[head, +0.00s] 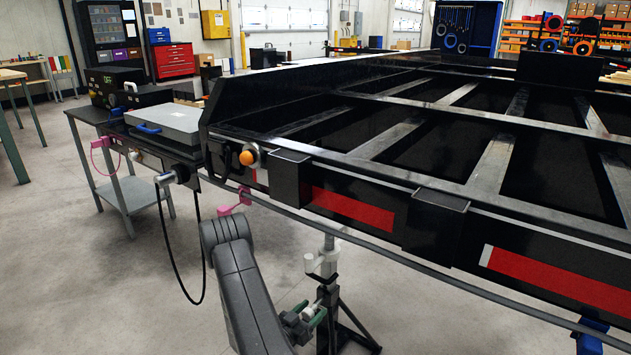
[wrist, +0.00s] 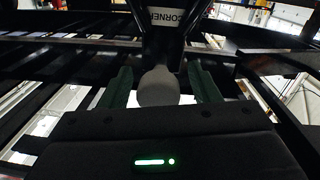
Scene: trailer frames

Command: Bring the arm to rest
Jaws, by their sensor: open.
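My dark grey arm (head: 240,285) reaches in from the bottom of the head view, bent in front of the trailer frame (head: 365,160). My gripper (head: 312,312) is low, below the frame's side rail, beside a stand with a pale upper part (head: 325,262) and black legs (head: 350,335). In the wrist view my gripper (wrist: 160,85) has its two green fingers apart. A grey rounded end (wrist: 158,88) shows between them, with a dark part marked "CORNER" (wrist: 166,17) above it. I cannot tell whether the fingers touch the rounded end.
A side table (head: 125,200) with a grey case (head: 165,122) stands at the left. A black cable (head: 178,280) hangs in a loop from a connector (head: 178,175) left of my arm. Floor at lower left is clear.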

